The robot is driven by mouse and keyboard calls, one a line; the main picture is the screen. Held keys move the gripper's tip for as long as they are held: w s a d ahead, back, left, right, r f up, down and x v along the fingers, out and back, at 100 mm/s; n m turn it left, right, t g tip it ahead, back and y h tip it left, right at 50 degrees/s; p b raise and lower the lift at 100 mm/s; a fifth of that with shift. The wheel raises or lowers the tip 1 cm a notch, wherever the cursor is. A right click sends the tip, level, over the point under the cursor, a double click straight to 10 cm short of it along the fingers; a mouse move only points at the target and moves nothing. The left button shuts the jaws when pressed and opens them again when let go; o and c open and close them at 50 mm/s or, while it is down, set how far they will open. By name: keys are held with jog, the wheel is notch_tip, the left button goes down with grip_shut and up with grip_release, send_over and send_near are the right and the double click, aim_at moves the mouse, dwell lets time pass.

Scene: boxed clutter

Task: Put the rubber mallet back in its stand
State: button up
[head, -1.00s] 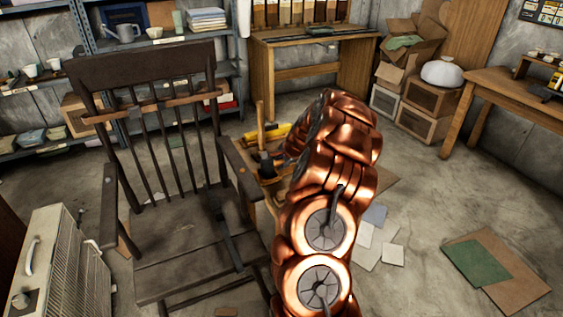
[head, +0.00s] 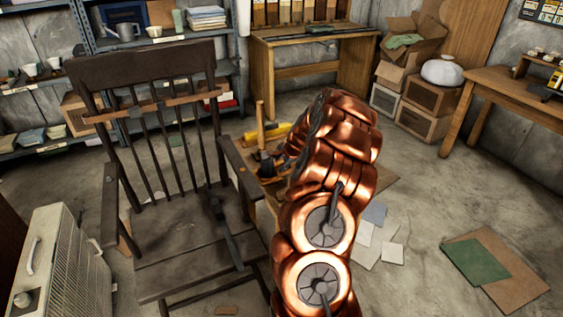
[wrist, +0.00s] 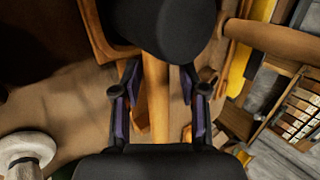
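The rubber mallet (wrist: 162,24) has a thick black head, seen large at the top of the wrist view, just past my fingertips. My arm largely hides the gripper in the head view. I cannot clearly pick out the stand.
A dark wooden chair (head: 185,240) stands close on the left. A yellow object (head: 278,131) lies behind the mallet. A desk (head: 310,45) and boxes (head: 425,100) are at the back. A table (head: 505,90) is at the right. Floor at the right is mostly open, with flat sheets (head: 478,262).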

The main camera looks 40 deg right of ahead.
jog(key=shift+o, duration=0.6)
jog(key=v, duration=1.2)
dwell(0.4)
jog(key=shift+a, duration=0.1)
